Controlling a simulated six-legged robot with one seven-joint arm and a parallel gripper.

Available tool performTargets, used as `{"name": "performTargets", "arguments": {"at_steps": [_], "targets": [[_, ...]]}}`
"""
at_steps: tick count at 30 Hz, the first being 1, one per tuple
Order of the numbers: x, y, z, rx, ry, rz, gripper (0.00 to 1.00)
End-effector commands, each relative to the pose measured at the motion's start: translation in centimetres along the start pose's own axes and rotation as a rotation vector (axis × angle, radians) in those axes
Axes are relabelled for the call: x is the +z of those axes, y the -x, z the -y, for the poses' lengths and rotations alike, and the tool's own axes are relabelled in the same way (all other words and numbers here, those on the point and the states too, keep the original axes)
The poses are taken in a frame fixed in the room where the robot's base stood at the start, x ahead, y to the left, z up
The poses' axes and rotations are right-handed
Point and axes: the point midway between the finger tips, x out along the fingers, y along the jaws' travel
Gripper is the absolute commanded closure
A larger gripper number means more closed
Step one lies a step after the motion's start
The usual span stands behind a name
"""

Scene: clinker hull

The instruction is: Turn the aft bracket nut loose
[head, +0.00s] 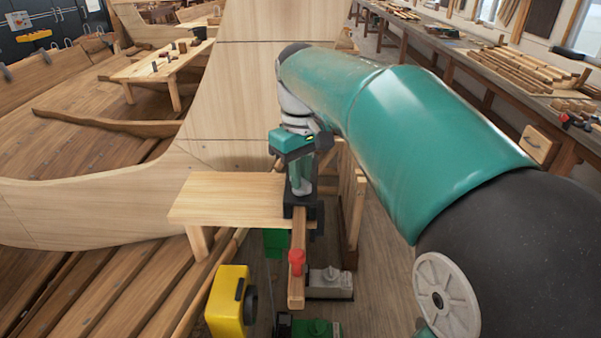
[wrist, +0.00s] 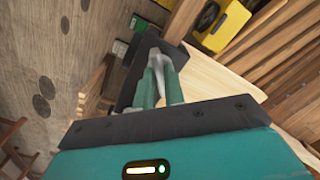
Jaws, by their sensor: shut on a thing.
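My gripper (head: 300,185) points down at a black bracket (head: 313,212) on a wooden beam (head: 298,235), beside a small wooden bench top. In the wrist view its two teal fingers (wrist: 160,85) are close together on a grey metal piece (wrist: 157,64). The black bracket (wrist: 172,55) lies just beyond the fingertips. The fingers hide most of the held piece, so I cannot tell whether it is the aft bracket nut itself or a tool.
The bench top (head: 225,200) is bare. A red knob (head: 297,258) stands on the beam's near end. A yellow box (head: 228,300) and a grey metal case (head: 330,283) are below.

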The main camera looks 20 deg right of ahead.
Motion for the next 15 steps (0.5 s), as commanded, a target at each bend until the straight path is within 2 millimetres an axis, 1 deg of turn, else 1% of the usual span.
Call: {"name": "performTargets", "arguments": {"at_steps": [6,15], "targets": [[-0.01,0.08,-0.02,0.001,0.149,-0.002,1.00],[-0.02,0.09,-0.02,0.001,0.258,-0.002,1.00]]}}
